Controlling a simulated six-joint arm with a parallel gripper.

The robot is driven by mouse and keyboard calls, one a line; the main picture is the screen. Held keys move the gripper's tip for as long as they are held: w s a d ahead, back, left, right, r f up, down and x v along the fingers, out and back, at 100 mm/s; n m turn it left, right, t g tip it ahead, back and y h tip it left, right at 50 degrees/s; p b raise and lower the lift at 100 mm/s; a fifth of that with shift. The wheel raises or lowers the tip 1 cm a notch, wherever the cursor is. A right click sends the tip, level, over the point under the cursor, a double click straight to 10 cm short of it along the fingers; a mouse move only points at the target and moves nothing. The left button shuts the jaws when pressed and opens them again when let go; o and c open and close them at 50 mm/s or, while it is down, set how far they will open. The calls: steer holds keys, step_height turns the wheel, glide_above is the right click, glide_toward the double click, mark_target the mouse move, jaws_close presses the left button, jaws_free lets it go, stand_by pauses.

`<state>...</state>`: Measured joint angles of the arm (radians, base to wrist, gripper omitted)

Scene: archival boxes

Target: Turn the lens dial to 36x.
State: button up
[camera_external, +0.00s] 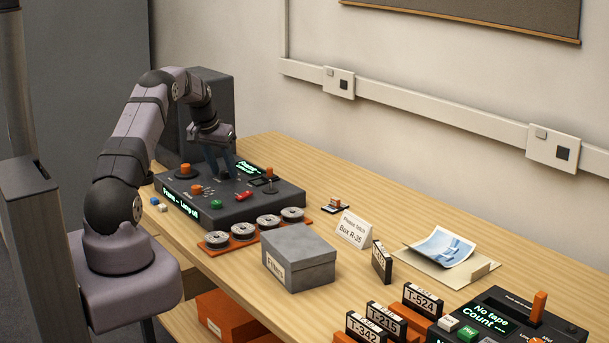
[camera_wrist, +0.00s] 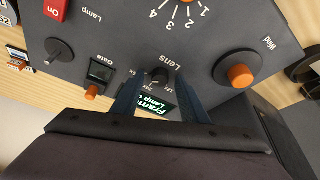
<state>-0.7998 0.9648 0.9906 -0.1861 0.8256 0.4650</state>
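The lens dial (camera_wrist: 159,76) is a small black knob on the dark control panel (camera_wrist: 110,30), beside the upside-down word "Lens". Small white scale marks surround it, partly hidden and too small to read surely. My gripper (camera_wrist: 157,82) has its two blue fingers apart, one on each side of the dial; I cannot tell whether either touches it. In the external view my gripper (camera_external: 218,168) points down over the back of the control unit (camera_external: 235,207), and the dial is hidden there. A lit display reading "Frame" and "Lamp" (camera_wrist: 155,105) shows between the fingers.
Near the dial are the gate switch (camera_wrist: 100,73), the orange-capped wind knob (camera_wrist: 239,76) and the red lamp switch (camera_wrist: 56,9). Film reels (camera_external: 268,222) stand before the unit, and a grey Filters box (camera_external: 299,258) stands to the right. A wall rises behind.

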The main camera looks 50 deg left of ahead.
mark_target(217, 182)
steer(key=b+v, duration=0.1)
steer(key=v, duration=0.6)
steer(key=shift+r+b, duration=0.2)
steer(key=shift+b, duration=0.2)
steer(key=s+d+r+m+g+h+p, duration=0.1)
steer(key=s+d+m+g+h+p, duration=0.2)
steer(key=d, duration=2.5)
steer(key=s+d+f+m+p, duration=0.1)
steer(key=s+d, duration=0.6)
steer(key=s, duration=0.3)
steer(key=s+d+f+m+g+y, duration=0.1)
steer(key=s+d+f, duration=0.1)
steer(key=s+d, duration=0.6)
steer(key=shift+s+p, duration=0.4)
steer(key=shift+s, duration=0.65)
steer(key=shift+c, duration=1)
